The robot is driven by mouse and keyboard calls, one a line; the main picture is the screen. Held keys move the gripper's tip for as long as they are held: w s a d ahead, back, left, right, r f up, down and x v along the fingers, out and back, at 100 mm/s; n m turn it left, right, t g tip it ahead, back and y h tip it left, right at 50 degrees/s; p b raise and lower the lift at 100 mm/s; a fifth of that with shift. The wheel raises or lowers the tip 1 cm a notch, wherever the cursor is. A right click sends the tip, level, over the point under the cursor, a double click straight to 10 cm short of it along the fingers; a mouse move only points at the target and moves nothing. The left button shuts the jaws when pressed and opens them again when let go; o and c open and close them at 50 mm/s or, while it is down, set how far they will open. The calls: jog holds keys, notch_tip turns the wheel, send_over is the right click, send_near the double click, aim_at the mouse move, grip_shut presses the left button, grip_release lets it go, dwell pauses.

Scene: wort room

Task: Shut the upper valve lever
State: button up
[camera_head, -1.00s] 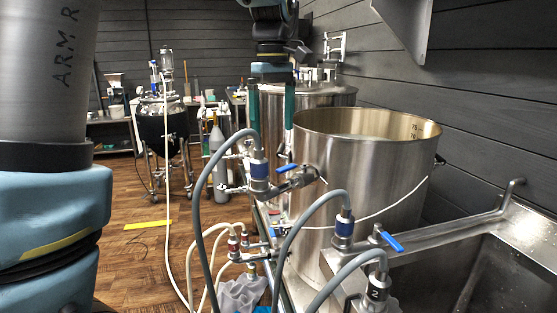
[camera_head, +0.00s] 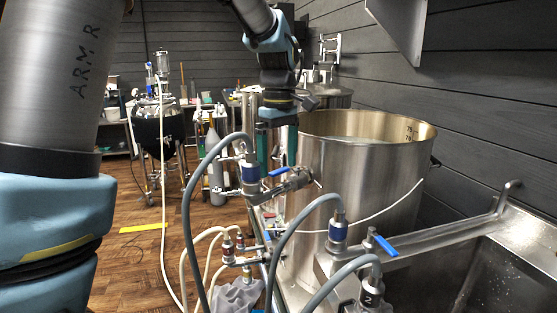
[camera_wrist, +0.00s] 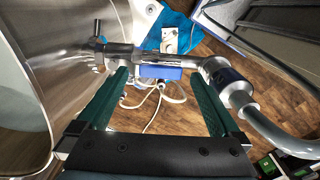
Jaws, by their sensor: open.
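The upper valve lever (camera_head: 279,171) is a short blue handle on a steel valve (camera_head: 296,181) at the side of the large steel kettle (camera_head: 345,190). In the wrist view the blue lever (camera_wrist: 160,72) lies crosswise between and just beyond my fingertips, along the steel pipe. My gripper (camera_head: 277,155) is open, its two green fingers pointing down just above the valve. In the wrist view my gripper (camera_wrist: 159,78) has nothing between its fingers that I can see as held. I cannot tell whether a fingertip touches the lever.
A grey hose with a blue-banded coupling (camera_head: 250,173) arches left of the valve. Another blue-handled valve (camera_head: 380,244) sits by the steel sink (camera_head: 450,270) at right. The kettle wall is close to my fingers. Wooden floor (camera_head: 130,275) is open at left.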

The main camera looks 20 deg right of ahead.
jog(key=shift+f, duration=0.1)
jog(key=shift+c, duration=0.4)
grip_shut()
dwell(0.4)
